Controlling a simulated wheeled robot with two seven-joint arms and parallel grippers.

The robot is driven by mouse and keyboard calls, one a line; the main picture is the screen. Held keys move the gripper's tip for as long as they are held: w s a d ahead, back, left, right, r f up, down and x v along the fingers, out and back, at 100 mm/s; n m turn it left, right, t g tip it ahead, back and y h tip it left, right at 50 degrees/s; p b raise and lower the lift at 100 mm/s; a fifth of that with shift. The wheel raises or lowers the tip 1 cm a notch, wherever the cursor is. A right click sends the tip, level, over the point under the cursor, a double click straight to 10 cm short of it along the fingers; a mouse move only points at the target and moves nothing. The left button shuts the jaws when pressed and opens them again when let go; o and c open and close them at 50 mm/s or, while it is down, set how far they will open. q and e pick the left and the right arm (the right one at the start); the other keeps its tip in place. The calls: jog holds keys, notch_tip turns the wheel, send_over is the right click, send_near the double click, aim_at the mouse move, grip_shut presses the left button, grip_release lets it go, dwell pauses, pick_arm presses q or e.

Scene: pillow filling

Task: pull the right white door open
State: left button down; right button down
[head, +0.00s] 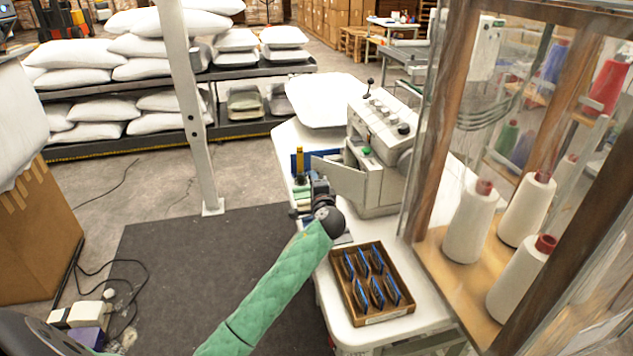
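A white sewing machine (385,125) stands on the white table. A pale, flat door-like panel (340,180) on its left side stands out at an angle from the body. I cannot tell for sure that this is the right white door. My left gripper (318,185), on the green-sleeved arm, is at the panel's left end, close to it. Contact cannot be made out. Its fingers are small and dark against the table, so their opening is unclear. My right gripper is not in view.
A wooden tray (372,312) of blue-edged packets sits at the table's front. A wooden, glazed cabinet (437,140) with thread cones (470,222) stands at right. A grey post (190,110) rises at left.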

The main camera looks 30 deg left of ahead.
pick_arm(q)
jog(key=shift+s+d+n+g+y, duration=0.1)
jog(key=shift+s+n+g+y, duration=0.2)
jog(key=shift+s, duration=0.2)
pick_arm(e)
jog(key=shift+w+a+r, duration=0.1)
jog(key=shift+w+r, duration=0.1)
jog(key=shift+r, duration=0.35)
pick_arm(q)
jog(key=c, duration=1.2)
grip_release()
jog(key=shift+c, duration=0.2)
jog(key=b+v, duration=0.3)
jog(key=v, duration=0.4)
jog(key=shift+s+d, duration=0.25)
jog(key=shift+d, duration=0.05)
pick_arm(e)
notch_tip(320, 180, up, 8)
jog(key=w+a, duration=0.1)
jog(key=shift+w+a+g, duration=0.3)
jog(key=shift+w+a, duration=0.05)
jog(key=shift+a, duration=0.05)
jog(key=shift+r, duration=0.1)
